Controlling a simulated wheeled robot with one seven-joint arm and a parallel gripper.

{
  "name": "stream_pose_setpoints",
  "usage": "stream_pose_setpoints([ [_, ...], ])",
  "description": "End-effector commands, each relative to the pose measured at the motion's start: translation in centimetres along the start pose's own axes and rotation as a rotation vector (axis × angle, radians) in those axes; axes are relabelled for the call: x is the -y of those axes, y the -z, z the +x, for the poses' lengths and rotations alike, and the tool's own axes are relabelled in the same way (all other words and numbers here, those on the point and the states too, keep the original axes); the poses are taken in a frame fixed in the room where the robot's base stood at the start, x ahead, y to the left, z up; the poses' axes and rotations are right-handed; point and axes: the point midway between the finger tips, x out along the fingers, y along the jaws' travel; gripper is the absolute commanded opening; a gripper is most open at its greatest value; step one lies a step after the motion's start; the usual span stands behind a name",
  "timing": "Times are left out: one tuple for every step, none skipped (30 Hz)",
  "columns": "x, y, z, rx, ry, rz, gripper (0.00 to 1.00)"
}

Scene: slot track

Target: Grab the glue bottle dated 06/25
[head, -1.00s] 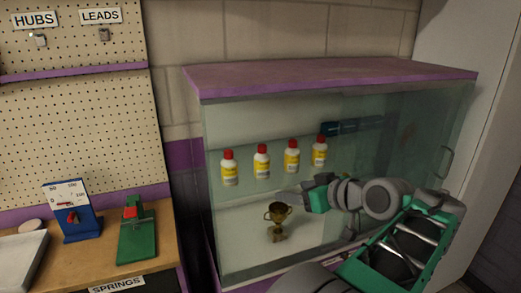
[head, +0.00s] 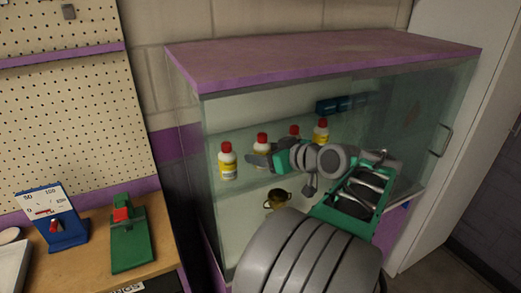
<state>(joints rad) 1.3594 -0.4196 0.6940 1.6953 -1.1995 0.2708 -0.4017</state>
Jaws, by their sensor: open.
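Several white glue bottles with red caps and yellow labels stand in a row on a shelf in the glass cabinet: the first from the left (head: 227,164), the second (head: 262,142), the third (head: 295,130) and the fourth (head: 321,131). The dates on the labels are too small to read. My gripper (head: 259,161) is open and points left, its fingers overlapping the lower part of the second bottle in the picture. I cannot tell whether they touch it. My gripper and arm cover most of the third bottle and the foot of the fourth.
The cabinet has a purple-edged top (head: 320,62), glass sides and a handle (head: 442,141) at right. A brass trophy cup (head: 277,199) stands below the bottles, partly behind my arm. A dark blue object (head: 335,104) is behind them. A workbench (head: 95,265) is at left.

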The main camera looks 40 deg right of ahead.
Motion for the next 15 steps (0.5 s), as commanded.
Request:
stream_pose_setpoints([
  [0.10,0.06,0.41,0.001,0.003,-0.001,0.68],
  [0.08,0.02,0.55,0.001,0.002,-0.001,0.68],
  [0.06,-0.02,0.63,0.001,0.001,-0.001,0.68],
  [0.05,-0.03,0.63,0.001,0.001,-0.001,0.68],
  [0.04,-0.04,0.62,0.001,0.000,-0.001,0.68],
  [0.06,-0.04,0.62,0.001,0.001,-0.001,0.68],
  [0.07,-0.04,0.62,0.001,0.001,-0.001,0.68],
  [0.08,-0.04,0.62,0.001,0.001,-0.001,0.66],
  [0.09,-0.03,0.63,0.001,0.002,-0.002,0.63],
  [0.10,-0.03,0.63,0.001,0.002,-0.002,0.60],
  [0.11,-0.02,0.63,0.001,0.002,-0.002,0.58],
  [0.13,-0.02,0.63,0.001,0.002,-0.002,0.55],
  [0.13,-0.01,0.64,0.001,0.002,-0.002,0.52],
  [0.14,-0.01,0.64,0.001,0.003,-0.002,0.50],
  [0.15,-0.01,0.64,0.001,0.003,-0.002,0.46],
])
